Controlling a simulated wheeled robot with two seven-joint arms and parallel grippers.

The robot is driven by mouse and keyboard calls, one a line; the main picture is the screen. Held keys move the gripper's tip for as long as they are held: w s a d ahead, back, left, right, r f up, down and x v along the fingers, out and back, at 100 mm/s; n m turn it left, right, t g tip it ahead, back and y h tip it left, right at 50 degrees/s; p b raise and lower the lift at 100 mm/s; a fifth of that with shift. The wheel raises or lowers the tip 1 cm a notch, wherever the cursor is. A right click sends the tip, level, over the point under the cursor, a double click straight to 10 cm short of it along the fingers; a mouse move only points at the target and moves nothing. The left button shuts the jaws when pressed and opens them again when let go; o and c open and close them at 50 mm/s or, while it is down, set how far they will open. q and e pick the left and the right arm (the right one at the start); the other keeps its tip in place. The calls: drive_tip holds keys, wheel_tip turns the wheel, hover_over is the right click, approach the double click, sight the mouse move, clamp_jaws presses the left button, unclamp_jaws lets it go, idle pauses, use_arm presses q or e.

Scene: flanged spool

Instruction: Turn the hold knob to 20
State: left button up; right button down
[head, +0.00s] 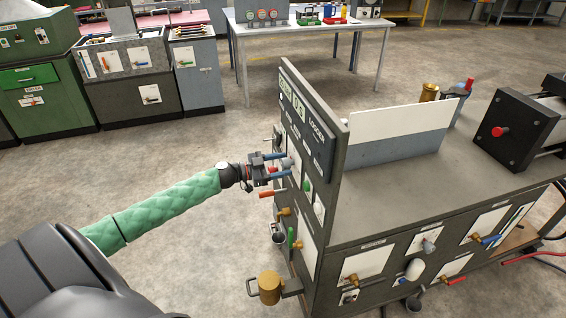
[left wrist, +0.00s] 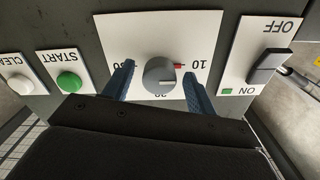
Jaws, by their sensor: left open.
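The hold knob (left wrist: 159,76) is a round grey knob on a white plate, seen upside down in the left wrist view. A red mark (left wrist: 179,66) on its right side is beside the printed 10. A number that looks like 20 is partly hidden under the knob's lower edge, and another number is partly covered at the left. My left gripper (left wrist: 157,88) is open, with one blue finger on each side of the knob and gaps between. In the head view my left gripper (head: 277,167) is at the panel face, around the grey knob. My right gripper is not in view.
A green START button (left wrist: 69,82) and a white button (left wrist: 21,87) are left of the knob plate. In the head view a brass cup (head: 269,287) and several valve handles stick out below the panel.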

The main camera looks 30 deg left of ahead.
use_arm(q)
drive_tip(key=shift+w+d, duration=0.35)
drive_tip(key=shift+w, duration=0.05)
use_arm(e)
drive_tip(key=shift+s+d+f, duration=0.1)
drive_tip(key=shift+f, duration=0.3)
use_arm(q)
drive_tip(key=shift+c, duration=0.5)
drive_tip(key=c, duration=0.9)
